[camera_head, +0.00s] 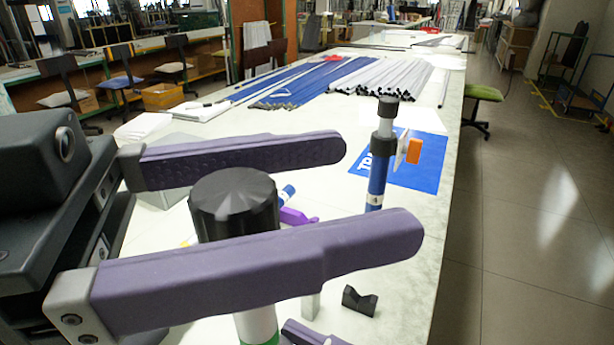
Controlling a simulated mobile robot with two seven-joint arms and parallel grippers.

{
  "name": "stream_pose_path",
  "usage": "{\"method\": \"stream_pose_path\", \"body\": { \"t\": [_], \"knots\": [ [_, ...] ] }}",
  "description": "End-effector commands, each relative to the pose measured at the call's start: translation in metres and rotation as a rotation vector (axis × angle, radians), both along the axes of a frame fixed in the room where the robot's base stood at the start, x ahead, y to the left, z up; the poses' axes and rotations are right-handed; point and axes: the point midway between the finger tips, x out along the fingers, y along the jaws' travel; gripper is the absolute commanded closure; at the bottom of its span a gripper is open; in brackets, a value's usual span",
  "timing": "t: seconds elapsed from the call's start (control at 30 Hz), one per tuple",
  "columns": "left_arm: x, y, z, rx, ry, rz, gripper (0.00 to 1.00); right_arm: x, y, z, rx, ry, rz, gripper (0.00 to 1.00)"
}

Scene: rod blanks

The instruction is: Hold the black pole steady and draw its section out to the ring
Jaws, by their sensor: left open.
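My left gripper (365,190) is open, its two long purple fingers reaching in from the left. A pole with a ribbed black cap (235,200) stands upright between them in the picture. The near finger hides its middle; a white and green part of it (257,325) shows below. I cannot tell whether either finger touches it. A second upright pole (378,170), farther off, has a black top, a white piece, a black collar and a blue body. I see no clear ring. At the bottom edge a small purple and grey part (308,335), perhaps my right gripper, is mostly cut off.
A black notched block (359,301) lies on the white table (412,240). A blue printed sheet (425,170) and an orange-and-white piece (413,150) are by the second pole. White rods (385,75) and blue rods (318,82) lie behind. Floor is open at right.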

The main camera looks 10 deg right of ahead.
Motion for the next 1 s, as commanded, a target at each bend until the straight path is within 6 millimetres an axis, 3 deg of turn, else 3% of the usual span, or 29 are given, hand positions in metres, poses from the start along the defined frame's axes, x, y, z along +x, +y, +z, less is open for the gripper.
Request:
{"method": "stream_pose_path", "body": {
  "t": [0.4, 0.53, 1.0],
  "knots": [
    [-0.001, 0.000, -0.001, 0.000, 0.001, -0.001, 0.29, 0.000, 0.000, -0.001, -0.002, 0.001, -0.001, 1.00],
    [-0.001, 0.009, -0.001, 0.003, 0.003, 0.001, 0.29, 0.000, 0.000, -0.001, -0.002, 0.001, -0.001, 1.00],
    [-0.013, 0.102, -0.001, 0.005, 0.003, 0.001, 0.29, 0.000, 0.000, -0.001, -0.002, 0.001, -0.001, 1.00]
  ]
}}
